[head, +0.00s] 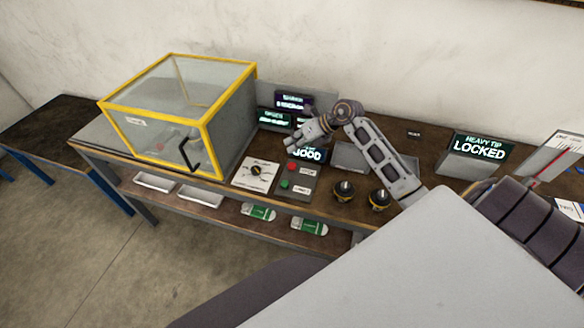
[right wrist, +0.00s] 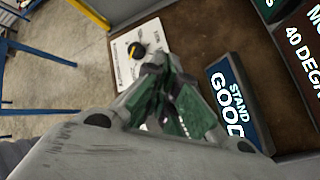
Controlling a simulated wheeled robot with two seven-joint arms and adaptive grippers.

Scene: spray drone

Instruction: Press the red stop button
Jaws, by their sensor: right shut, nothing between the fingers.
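The red stop button (head: 291,167) sits on a small grey panel (head: 296,194) on the workbench, above a green button (head: 284,184). My right gripper (head: 291,140) is shut and empty in the head view, beyond the red button and apart from it in the picture. Its height over the bench is hard to tell. In the right wrist view the shut fingers (right wrist: 157,68) point toward the bench beside a white dial plate, and they hide the area where the buttons would be. My left gripper is not in view.
A yellow-framed clear box (head: 160,110) stands left. A dial plate (head: 256,175) lies left of the buttons; two black-and-yellow knobs (head: 344,190) (head: 380,199) are right. Lit displays (head: 307,154) stand behind, including a "LOCKED" sign (head: 480,148) at right.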

